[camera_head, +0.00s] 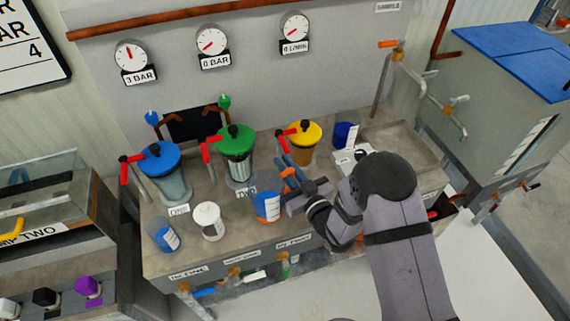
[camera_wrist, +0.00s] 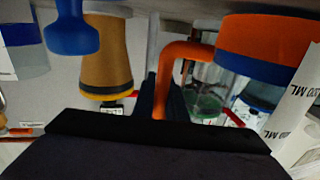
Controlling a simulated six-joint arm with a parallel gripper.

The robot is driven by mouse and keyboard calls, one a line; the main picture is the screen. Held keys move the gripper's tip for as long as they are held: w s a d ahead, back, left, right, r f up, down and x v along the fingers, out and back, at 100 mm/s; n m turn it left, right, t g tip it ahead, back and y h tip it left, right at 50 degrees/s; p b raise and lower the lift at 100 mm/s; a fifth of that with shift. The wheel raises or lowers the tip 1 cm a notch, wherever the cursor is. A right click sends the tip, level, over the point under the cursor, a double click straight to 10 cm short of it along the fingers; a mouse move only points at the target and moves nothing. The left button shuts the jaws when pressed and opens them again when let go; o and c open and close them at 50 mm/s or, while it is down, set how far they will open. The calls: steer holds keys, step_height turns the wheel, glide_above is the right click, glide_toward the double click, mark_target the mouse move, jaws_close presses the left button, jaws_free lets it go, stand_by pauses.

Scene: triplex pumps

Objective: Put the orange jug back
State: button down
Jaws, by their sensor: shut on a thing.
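The orange jug (camera_head: 266,207), with an orange and blue body and a white label, is at the front of the bench, right of the white-lidded jug. In the wrist view its orange and blue body (camera_wrist: 265,50) fills the upper right, with its orange handle to the left. My gripper (camera_head: 291,176) is at the handle on the jug's right side; its dark fingers (camera_wrist: 163,92) are shut on the handle. The jug looks roughly upright in the head view. I cannot tell whether its base touches the bench.
The bench (camera_head: 300,220) holds a blue-lidded pump (camera_head: 165,175), a green-lidded pump (camera_head: 237,150) and a yellow-lidded pump (camera_head: 304,140) with red levers. A blue jug (camera_head: 163,235) and white jug (camera_head: 209,222) stand front left. Another blue-filled jug (camera_head: 345,132) stands back right.

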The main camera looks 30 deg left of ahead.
steer(key=shift+f, duration=0.1)
steer(key=c, duration=1.8)
jaws_free()
steer(key=shift+o, duration=0.2)
steer(key=b+v, duration=0.2)
steer(key=v, duration=0.9)
steer(key=shift+b, duration=0.35)
steer(key=shift+s+d, duration=0.35)
steer(key=shift+d, duration=0.05)
steer(key=shift+w, duration=0.15)
